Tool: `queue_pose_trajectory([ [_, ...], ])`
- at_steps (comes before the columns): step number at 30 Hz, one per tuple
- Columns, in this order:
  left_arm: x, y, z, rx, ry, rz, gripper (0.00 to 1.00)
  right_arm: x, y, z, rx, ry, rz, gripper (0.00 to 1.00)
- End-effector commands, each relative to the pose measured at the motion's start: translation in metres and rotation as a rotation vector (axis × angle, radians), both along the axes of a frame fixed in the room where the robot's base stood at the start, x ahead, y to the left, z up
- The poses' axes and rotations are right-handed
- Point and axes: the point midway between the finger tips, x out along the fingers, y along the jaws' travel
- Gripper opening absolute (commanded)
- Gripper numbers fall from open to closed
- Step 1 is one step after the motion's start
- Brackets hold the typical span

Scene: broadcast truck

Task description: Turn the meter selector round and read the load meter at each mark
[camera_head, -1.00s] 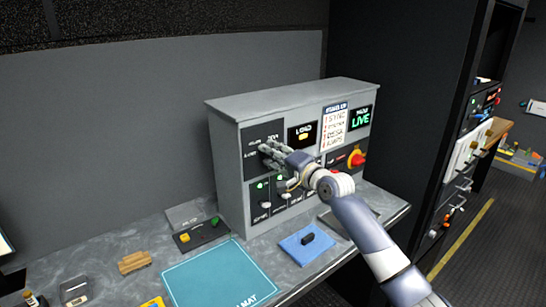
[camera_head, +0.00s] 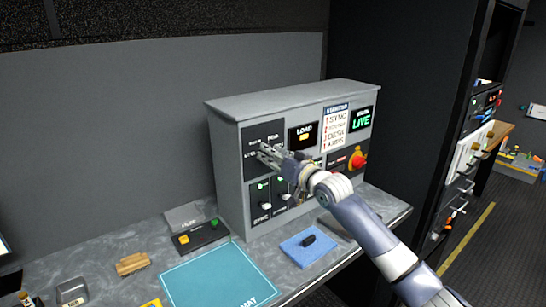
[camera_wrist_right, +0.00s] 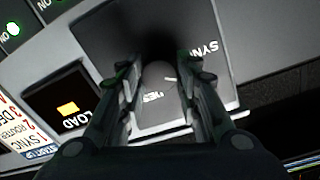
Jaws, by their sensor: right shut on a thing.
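The meter selector is a knob (camera_wrist_right: 158,72) on a dark panel (camera_head: 251,135) at the upper left of the grey console. My right gripper (camera_head: 262,152) is shut on it; in the right wrist view its fingers (camera_wrist_right: 158,85) stand on either side of the knob. A short white line shows beside the knob, between printed marks, one reading "SYN..." and another only partly legible. The load meter (camera_head: 303,136) is right of the selector, a black display with a small amber bar; it also shows in the right wrist view (camera_wrist_right: 67,106). My left gripper is not in view.
A start-up list (camera_head: 335,128) and a green LIVE sign (camera_head: 361,119) are further right. Below are switches with green lights (camera_head: 262,187) and a red rotary handle (camera_head: 357,161). A teal mat (camera_head: 220,277), a blue pad (camera_head: 308,247) and a button box (camera_head: 201,236) lie on the counter.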

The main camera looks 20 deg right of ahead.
Motion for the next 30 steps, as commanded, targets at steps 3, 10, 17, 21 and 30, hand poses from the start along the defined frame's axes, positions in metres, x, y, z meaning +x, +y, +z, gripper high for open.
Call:
queue_pose_trajectory([
  [3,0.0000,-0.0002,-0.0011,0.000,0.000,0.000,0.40,-0.0001,-0.0003,-0.0023,-0.106,-0.033,0.000,0.07],
  [10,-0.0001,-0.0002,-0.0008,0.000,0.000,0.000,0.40,-0.0001,-0.0001,-0.0022,-0.291,-0.101,0.000,0.07],
  [17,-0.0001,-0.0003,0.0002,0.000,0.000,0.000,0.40,-0.0002,0.0003,-0.0028,-0.432,-0.151,0.001,0.07],
  [21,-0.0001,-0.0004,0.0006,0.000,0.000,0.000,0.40,-0.0002,0.0001,-0.0029,-0.486,-0.172,0.001,0.07],
  [30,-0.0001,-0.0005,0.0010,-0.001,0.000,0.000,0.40,-0.0002,0.0002,-0.0034,-0.539,-0.190,0.001,0.07],
])
